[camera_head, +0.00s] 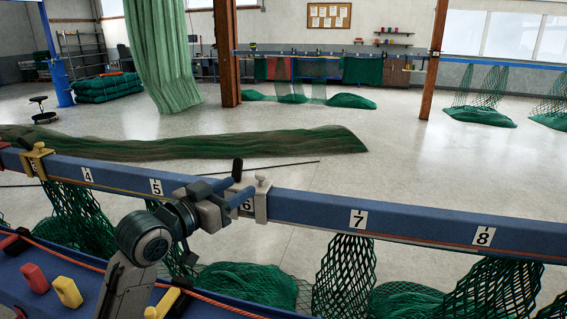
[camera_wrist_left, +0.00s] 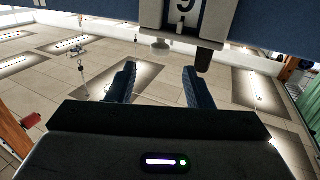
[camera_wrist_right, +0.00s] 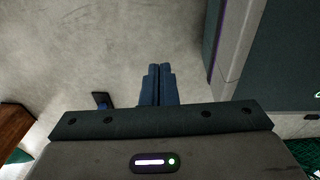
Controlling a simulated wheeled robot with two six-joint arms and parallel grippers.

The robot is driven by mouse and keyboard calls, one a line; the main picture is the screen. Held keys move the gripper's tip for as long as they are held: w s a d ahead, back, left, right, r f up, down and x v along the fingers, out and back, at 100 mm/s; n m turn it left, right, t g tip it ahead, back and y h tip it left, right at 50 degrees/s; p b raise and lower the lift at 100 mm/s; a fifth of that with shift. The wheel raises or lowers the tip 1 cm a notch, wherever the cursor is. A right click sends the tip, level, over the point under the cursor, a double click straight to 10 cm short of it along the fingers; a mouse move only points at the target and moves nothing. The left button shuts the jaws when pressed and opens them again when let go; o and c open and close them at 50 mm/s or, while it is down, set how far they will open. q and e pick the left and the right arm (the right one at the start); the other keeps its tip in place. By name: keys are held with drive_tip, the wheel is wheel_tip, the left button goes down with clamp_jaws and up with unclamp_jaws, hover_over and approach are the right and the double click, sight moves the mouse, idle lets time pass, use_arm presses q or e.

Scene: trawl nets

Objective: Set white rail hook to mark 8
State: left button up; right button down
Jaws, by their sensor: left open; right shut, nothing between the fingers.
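The blue rail (camera_head: 300,208) crosses the head view with number plates 4 to 8. The white rail hook (camera_head: 262,200) sits on it beside plate 6. Mark 8 (camera_head: 483,236) is farther right on the rail, with no hook at it. My left gripper (camera_head: 239,182) is at the hook's left side, open. In the left wrist view the open fingers (camera_wrist_left: 160,78) point toward the hook's pale body (camera_wrist_left: 152,14) and knob (camera_wrist_left: 160,44), with nothing seen between them. My right gripper (camera_wrist_right: 158,80) is shut and empty over the floor; it is outside the head view.
A yellow hook (camera_head: 37,160) sits on the rail left of mark 4. Green nets (camera_head: 345,275) hang below the rail. A blue surface (camera_head: 50,280) with red (camera_head: 34,278) and yellow (camera_head: 67,291) blocks lies front left. The rail between marks 7 and 8 is clear.

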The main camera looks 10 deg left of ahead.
sight(263, 172)
use_arm(q)
drive_tip(key=x, duration=0.2)
drive_tip(key=p+x, duration=0.1)
drive_tip(key=x, duration=0.1)
drive_tip(key=p+x, duration=0.1)
drive_tip(key=x, duration=0.1)
drive_tip(key=shift+w+d+r, duration=0.15)
drive_tip(key=shift+w+r, duration=0.1)
drive_tip(key=shift+r, duration=0.05)
drive_tip(key=p+x, duration=0.1)
drive_tip(key=x, duration=0.1)
drive_tip(key=shift+w+d, duration=0.1)
drive_tip(key=shift+w, duration=0.15)
drive_tip(key=shift+w+d+f, duration=0.1)
drive_tip(key=shift+w+d, duration=0.1)
drive_tip(key=shift+w, duration=0.35)
drive_tip(key=shift+c, duration=0.6)
clamp_jaws()
use_arm(e)
drive_tip(key=r, duration=0.1)
drive_tip(key=s+r, duration=0.2)
drive_tip(key=shift+a+r, duration=0.2)
drive_tip(key=shift+a, duration=0.2)
